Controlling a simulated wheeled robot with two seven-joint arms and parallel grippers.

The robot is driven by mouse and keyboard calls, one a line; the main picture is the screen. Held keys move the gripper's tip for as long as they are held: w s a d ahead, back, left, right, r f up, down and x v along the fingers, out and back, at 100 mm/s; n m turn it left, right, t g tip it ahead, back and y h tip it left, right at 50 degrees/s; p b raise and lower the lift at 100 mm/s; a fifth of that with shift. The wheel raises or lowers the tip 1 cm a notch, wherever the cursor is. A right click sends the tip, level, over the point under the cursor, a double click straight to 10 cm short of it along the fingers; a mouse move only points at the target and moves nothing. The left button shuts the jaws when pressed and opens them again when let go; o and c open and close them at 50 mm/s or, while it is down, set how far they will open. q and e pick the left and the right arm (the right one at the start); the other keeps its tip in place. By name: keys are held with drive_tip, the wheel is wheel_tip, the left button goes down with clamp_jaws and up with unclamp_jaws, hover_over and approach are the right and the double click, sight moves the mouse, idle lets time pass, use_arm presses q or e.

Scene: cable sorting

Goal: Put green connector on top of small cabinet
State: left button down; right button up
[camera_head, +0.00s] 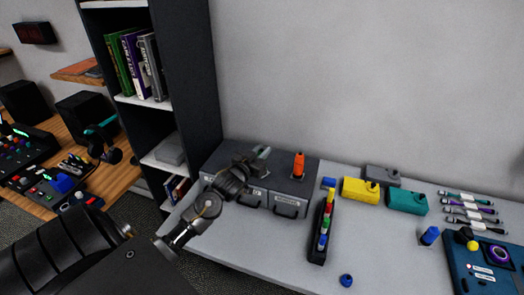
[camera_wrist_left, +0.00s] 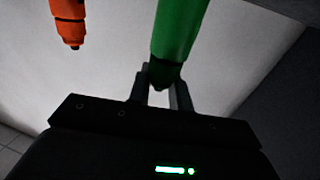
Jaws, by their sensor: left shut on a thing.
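The green connector (camera_wrist_left: 175,32) is in the left wrist view, between the fingertips of my left gripper (camera_wrist_left: 162,92), which is shut on it. In the head view my left gripper (camera_head: 258,157) is over the small dark grey cabinet (camera_head: 279,177), and only a small part of the green connector (camera_head: 263,151) shows at its tips. I cannot tell whether the connector touches the cabinet top. My right gripper is not in view.
An orange connector (camera_head: 299,165) stands on the cabinet top, right of my gripper; it also shows in the left wrist view (camera_wrist_left: 69,20). A black holder (camera_head: 318,246) with coloured pieces, a yellow box (camera_head: 360,191) and a teal box (camera_head: 406,202) are right of the cabinet. A dark shelf (camera_head: 190,70) rises at left.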

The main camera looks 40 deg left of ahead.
use_arm(q)
drive_tip(key=c, duration=1.3)
unclamp_jaws()
drive_tip(key=s+d+b, duration=0.1)
drive_tip(key=s+b, duration=0.2)
drive_tip(key=s, duration=0.9)
drive_tip(key=shift+d, duration=0.3)
drive_tip(key=shift+w, duration=0.1)
